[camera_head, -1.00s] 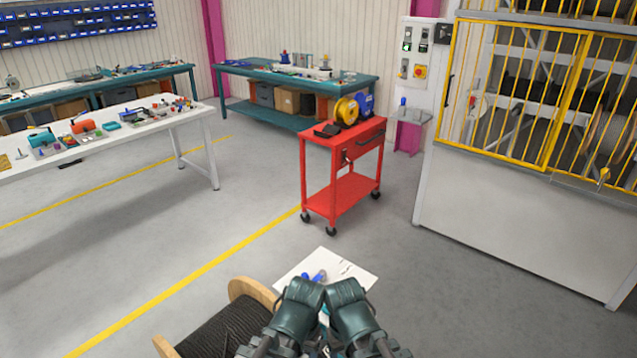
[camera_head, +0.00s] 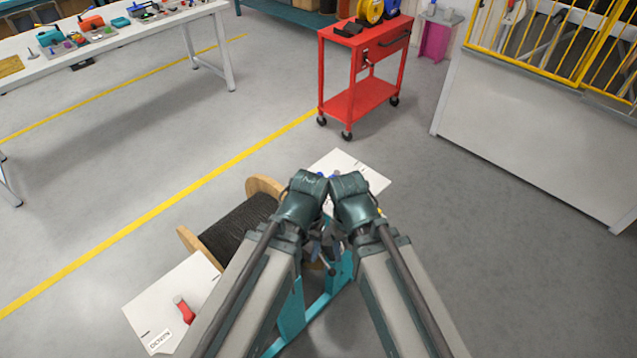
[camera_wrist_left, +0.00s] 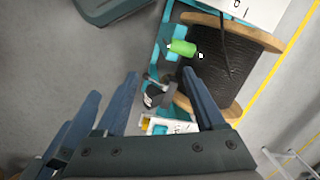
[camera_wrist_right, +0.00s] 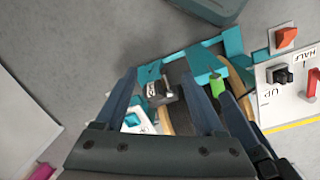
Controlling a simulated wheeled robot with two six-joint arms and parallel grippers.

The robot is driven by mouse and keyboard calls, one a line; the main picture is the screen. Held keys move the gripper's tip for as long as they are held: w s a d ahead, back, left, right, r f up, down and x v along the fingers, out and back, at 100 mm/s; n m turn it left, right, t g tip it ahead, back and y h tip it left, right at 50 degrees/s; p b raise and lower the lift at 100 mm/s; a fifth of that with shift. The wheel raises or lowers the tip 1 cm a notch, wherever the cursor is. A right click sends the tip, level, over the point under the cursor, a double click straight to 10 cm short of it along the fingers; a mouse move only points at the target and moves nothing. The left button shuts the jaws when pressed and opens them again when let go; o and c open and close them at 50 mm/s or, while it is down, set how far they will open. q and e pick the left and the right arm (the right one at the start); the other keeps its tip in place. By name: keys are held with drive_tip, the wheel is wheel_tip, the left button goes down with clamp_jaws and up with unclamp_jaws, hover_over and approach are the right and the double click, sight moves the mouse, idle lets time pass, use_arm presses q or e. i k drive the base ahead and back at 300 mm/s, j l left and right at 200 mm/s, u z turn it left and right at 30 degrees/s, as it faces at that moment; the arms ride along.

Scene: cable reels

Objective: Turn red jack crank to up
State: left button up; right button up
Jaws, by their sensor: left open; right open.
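A red handle (camera_head: 185,310) lies on a white panel (camera_head: 147,295) at the lower left of the head view, near a label reading DOWN. I cannot tell which red part is the jack crank. My left gripper (camera_wrist_left: 164,98) and right gripper (camera_wrist_right: 163,98) are open and empty, apart from the red parts. In the head view my arms hide their fingertips.
A wooden reel of black cable (camera_head: 235,228) sits in a teal stand (camera_head: 292,315) beneath my arms. A green handle (camera_wrist_left: 183,47) is near it. Another white panel (camera_head: 370,175) lies beyond my arms. A red cart (camera_head: 358,100) stands ahead; floor at right is clear.

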sight(189, 317)
drive_tip(key=i+l+u, duration=0.15)
drive_tip(key=u, duration=0.45)
drive_tip(key=j+u, duration=0.1)
drive_tip(key=u, duration=0.25)
drive_tip(key=j+u, duration=0.1)
drive_tip(key=u, duration=0.25)
drive_tip(key=j+u, duration=0.15)
drive_tip(key=u, duration=0.2)
drive_tip(key=k+u, duration=0.25)
drive_tip(key=k+j+u, duration=0.1)
drive_tip(key=k+u, duration=0.15)
